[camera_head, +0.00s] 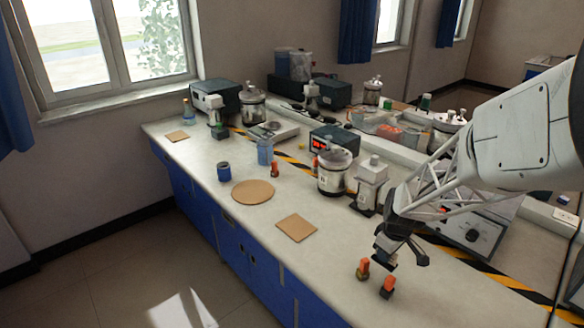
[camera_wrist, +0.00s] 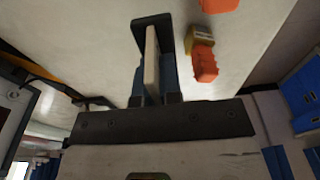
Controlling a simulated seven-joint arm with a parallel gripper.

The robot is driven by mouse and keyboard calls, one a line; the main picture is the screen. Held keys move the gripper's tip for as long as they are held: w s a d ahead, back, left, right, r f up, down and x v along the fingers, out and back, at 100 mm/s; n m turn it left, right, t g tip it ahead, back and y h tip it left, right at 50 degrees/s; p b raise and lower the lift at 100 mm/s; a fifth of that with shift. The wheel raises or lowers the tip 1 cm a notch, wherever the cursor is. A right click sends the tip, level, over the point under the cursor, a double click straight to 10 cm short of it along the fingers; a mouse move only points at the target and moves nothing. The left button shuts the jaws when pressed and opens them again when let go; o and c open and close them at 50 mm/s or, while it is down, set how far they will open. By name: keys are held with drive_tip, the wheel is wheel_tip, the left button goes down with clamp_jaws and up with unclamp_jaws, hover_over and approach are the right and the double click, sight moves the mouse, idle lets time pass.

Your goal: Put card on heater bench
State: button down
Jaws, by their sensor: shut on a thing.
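My gripper (camera_head: 402,256) is low over the near right part of the bench, beside two small orange-topped items. In the wrist view my gripper (camera_wrist: 152,45) is shut on a thin pale piece (camera_wrist: 152,65), seen edge-on between dark fingers. I cannot tell for sure that it is the card; it cannot be made out in the head view. A grey box with a black knob (camera_head: 487,238), possibly the heater bench, stands behind my gripper, partly hidden by my arm.
Orange-topped items (camera_head: 363,269) (camera_head: 388,288) stand close to my gripper; one shows in the wrist view (camera_wrist: 204,64). A square brown mat (camera_head: 297,228) and a round one (camera_head: 253,193) lie left. Jars (camera_head: 334,172) and a white device (camera_head: 371,184) stand behind. The front right bench is mostly clear.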

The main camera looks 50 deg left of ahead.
drive_tip(key=w+a, duration=0.3)
drive_tip(key=w, duration=0.1)
drive_tip(key=w+a+f, duration=0.1)
drive_tip(key=w+a, duration=0.6)
drive_tip(key=w, duration=0.1)
drive_tip(key=shift+w+a+f, duration=0.1)
drive_tip(key=shift+a+f, duration=0.1)
drive_tip(key=shift+f, duration=0.05)
idle(0.4)
drive_tip(key=shift+f, duration=0.1)
drive_tip(key=shift+f, duration=1.65)
drive_tip(key=shift+f, duration=0.15)
drive_tip(key=c, duration=1.3)
unclamp_jaws()
drive_tip(key=shift+r, duration=0.2)
wheel_tip(320, 180, up, 12)
drive_tip(key=d, duration=0.1)
drive_tip(key=shift+d, duration=0.25)
